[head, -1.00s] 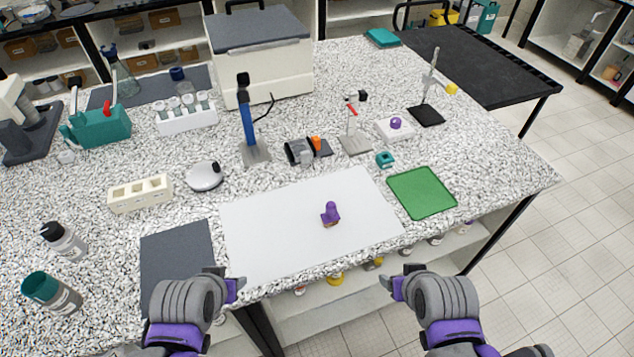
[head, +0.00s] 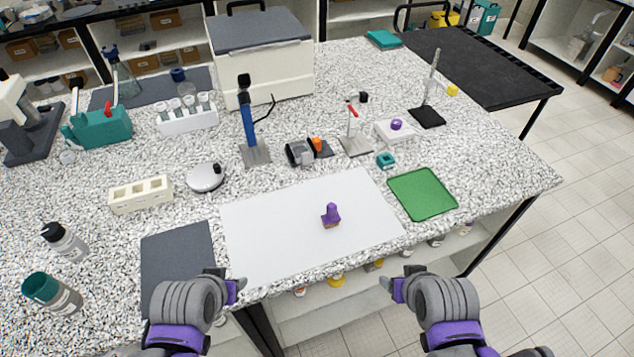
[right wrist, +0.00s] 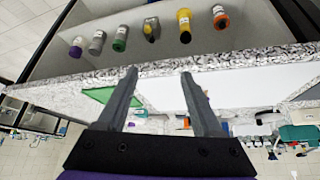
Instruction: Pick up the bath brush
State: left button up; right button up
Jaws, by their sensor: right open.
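The bath brush appears to be the small purple-handled piece with a brownish base (head: 331,216) on the white mat (head: 270,225). It stands with its knob up, near the right middle of the mat. My left gripper (head: 241,284) is at the table's front edge, left of and nearer than the brush; its jaw opening cannot be made out. My right gripper (head: 384,284) is in front of the table edge, right of and nearer than the brush, apart from it. In the right wrist view my right gripper (right wrist: 159,76) has its two fingers spread and nothing between them.
A green tray (head: 422,193) lies right of the mat and a dark mat (head: 177,255) lies left. A blue-handled stand (head: 250,125), a white round device (head: 205,177) and a white rack (head: 141,194) stand behind. Bottles (right wrist: 183,25) sit on the shelf below. The white mat is otherwise clear.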

aim_at(332, 215)
jog(key=l, duration=0.4)
jog(key=i+l, duration=0.1)
jog(key=l, duration=0.3)
jog(key=u, duration=0.45)
jog(key=l+u, duration=0.1)
jog(key=u, duration=0.3)
jog(key=l+u, duration=0.1)
jog(key=u, duration=0.75)
